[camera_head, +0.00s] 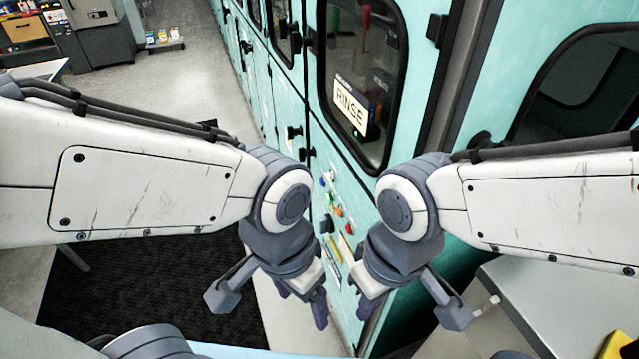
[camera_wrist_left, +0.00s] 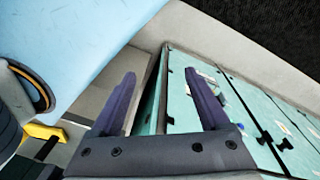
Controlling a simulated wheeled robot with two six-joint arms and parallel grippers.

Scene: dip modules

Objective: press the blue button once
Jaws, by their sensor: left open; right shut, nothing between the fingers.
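The blue button (camera_head: 323,181) is a small dot at the upper left of a control panel on the teal machine, below the window with the RINSE sign. My left gripper (camera_head: 302,300) is open and empty, below and left of the button, apart from it. In the left wrist view its two fingers (camera_wrist_left: 160,98) are spread, with a teal cabinet panel beyond. My right gripper (camera_head: 364,304) is shut and empty, below and right of the button, in front of the machine.
Red and orange buttons (camera_head: 338,211) and a black knob (camera_head: 327,224) sit close to the blue one. The RINSE sign (camera_head: 351,108) hangs in the window above. A dark floor mat (camera_head: 150,300) lies at left; a grey table (camera_head: 560,290) stands at right.

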